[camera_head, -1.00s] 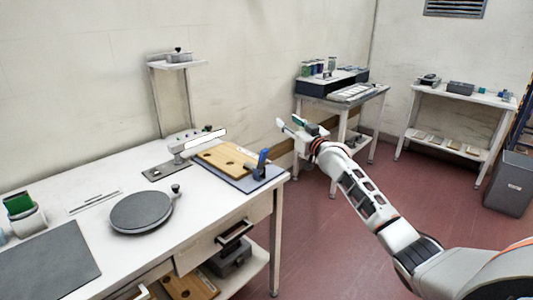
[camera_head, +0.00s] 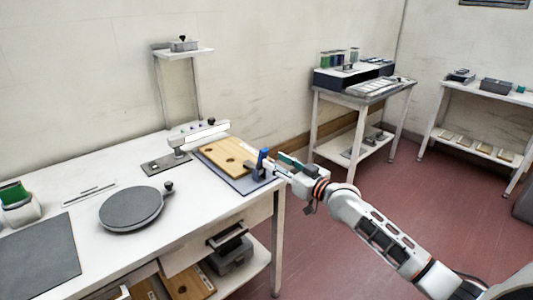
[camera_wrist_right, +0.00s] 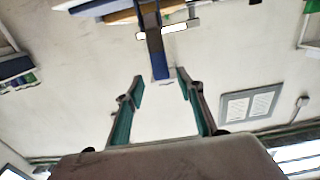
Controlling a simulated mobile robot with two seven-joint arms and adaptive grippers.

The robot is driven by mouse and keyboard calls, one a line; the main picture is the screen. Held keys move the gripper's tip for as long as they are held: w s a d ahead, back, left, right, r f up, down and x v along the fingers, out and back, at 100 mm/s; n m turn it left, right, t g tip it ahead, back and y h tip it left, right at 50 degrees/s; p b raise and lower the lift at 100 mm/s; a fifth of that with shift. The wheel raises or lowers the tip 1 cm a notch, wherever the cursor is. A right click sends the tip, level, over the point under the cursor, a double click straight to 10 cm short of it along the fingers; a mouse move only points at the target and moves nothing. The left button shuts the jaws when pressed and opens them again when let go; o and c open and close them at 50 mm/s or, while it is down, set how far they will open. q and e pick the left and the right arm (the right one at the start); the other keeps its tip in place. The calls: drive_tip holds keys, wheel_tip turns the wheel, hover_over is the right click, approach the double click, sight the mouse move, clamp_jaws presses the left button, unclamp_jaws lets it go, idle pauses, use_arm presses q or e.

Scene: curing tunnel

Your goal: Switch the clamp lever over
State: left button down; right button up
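The clamp lever (camera_head: 263,158) is a short blue handle standing up from a dark clamp at the right end of the workbench, by a wooden board (camera_head: 230,156) on a grey-blue plate. My right gripper (camera_head: 275,166) is at the lever's right side, at about its height. In the right wrist view the blue lever (camera_wrist_right: 158,58) hangs down the middle, its end close to the gap between the open fingertips (camera_wrist_right: 161,78). Both fingers look clear of it, with wall showing on each side. My left gripper is in neither view.
The workbench (camera_head: 90,205) also carries a dark round plate (camera_head: 131,208), a white arm on a metal base (camera_head: 198,137) and a dark mat (camera_head: 38,258). A drawer stands open below. A side table (camera_head: 360,100) with jars is behind; red floor is free at right.

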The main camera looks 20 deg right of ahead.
sight(265, 155)
drive_tip(key=b+x, duration=0.1)
drive_tip(key=x, duration=0.5)
drive_tip(key=shift+w+a, duration=0.2)
drive_tip(key=shift+w, duration=0.35)
clamp_jaws()
